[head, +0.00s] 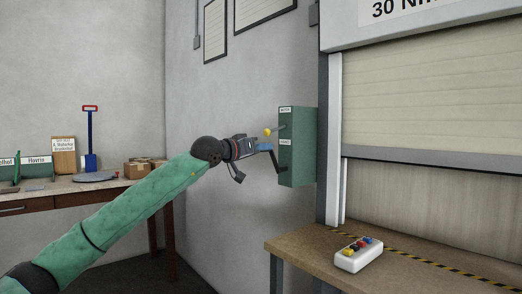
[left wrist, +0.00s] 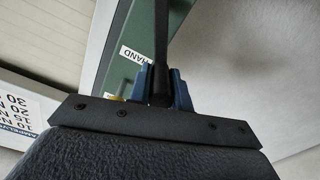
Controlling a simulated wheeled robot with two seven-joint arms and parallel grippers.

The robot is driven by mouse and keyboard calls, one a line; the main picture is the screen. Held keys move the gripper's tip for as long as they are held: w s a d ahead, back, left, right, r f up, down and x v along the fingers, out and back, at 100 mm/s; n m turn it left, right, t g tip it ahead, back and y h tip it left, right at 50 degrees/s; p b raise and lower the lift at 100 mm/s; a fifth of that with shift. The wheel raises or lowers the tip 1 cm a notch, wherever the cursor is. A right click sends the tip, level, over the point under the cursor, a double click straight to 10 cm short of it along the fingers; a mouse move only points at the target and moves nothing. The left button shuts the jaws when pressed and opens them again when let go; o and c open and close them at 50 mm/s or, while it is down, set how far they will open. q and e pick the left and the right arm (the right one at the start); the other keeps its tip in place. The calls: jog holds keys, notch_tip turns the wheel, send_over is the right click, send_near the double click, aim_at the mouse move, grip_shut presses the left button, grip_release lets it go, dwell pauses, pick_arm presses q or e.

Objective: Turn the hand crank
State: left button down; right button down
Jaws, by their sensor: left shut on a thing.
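A green box (head: 299,150) is mounted on the wall beside the shutter. The hand crank (head: 275,162) is a dark bent arm on its side, below a lever with a yellow knob (head: 267,132). My left gripper (head: 266,147) reaches in from the left, its blue fingers at the crank's outer end. In the left wrist view the gripper (left wrist: 162,80) is shut on the dark crank (left wrist: 161,38), with a blue finger on each side, near the box's HAND label (left wrist: 133,54). The fingers hide part of the grip. My right gripper is not in view.
A roller shutter (head: 430,100) hangs partly lowered at the right. A table (head: 95,183) with cartons stands at the left. The wall left of the green box is clear up to framed boards.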

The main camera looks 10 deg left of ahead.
pick_arm(q)
jog(key=shift+d, duration=0.1)
jog(key=c, duration=1.3)
grip_release()
jog(key=shift+s, duration=0.1)
jog(key=v, duration=0.7)
jog(key=shift+s+a, duration=0.25)
jog(key=shift+s, duration=0.05)
